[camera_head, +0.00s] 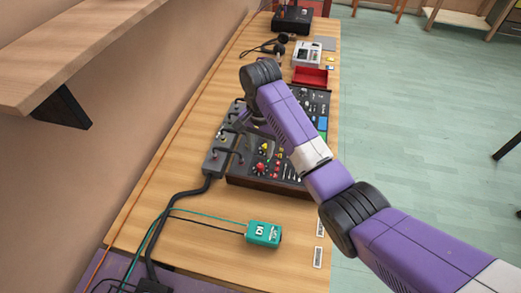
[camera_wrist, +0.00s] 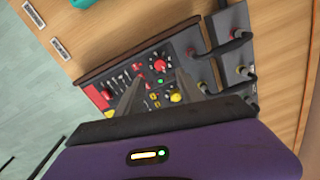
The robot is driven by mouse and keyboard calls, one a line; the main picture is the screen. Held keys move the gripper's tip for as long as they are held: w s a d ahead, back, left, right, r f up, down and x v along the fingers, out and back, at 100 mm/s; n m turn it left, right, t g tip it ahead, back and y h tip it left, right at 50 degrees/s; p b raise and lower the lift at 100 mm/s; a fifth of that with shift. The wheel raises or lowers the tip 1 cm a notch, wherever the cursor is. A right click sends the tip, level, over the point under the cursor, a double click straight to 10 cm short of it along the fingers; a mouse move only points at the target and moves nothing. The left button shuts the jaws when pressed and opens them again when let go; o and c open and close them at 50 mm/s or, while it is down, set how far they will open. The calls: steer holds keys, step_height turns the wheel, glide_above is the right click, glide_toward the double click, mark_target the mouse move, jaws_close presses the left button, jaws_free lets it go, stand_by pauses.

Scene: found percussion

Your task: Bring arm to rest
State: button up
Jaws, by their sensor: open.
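My purple and white arm reaches in from the lower right of the head view and bends down over the desk (camera_head: 200,225). My gripper (camera_wrist: 158,80) shows in the wrist view with its two grey fingers apart and nothing seen between them. It hangs above the black control panel with red, yellow and green knobs (camera_wrist: 118,62). That panel also shows in the head view (camera_head: 262,178), partly hidden by my arm. In the head view my gripper is mostly hidden behind the wrist. I cannot tell how far the fingertips are above the knobs.
A grey strip with plugged cables (camera_head: 214,160) runs along the panel's left side. A teal box (camera_head: 264,233) with wires lies in front. A red tray (camera_head: 311,76) and a grey device (camera_head: 307,53) stand behind. A wooden shelf (camera_head: 70,45) juts out upper left.

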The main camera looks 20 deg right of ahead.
stand_by(0.3)
steer(key=shift+w, duration=0.2)
steer(key=w+a+r+n+t+y, duration=0.2)
steer(key=w+a+r+n+t, duration=0.25)
steer(key=w+t, duration=0.5)
steer(key=s+d+n+t+h+b, duration=0.1)
steer(key=s+d+n+t+b, duration=0.1)
steer(key=s, duration=2.5)
steer(key=s+d+n+t+h+b, duration=0.1)
steer(key=s+d+n+t+b, duration=0.1)
steer(key=s, duration=2.4)
steer(key=shift+s+d+r+n+t, duration=0.2)
steer(key=shift+s+r+n+t, duration=0.2)
steer(key=shift+n+t, duration=0.25)
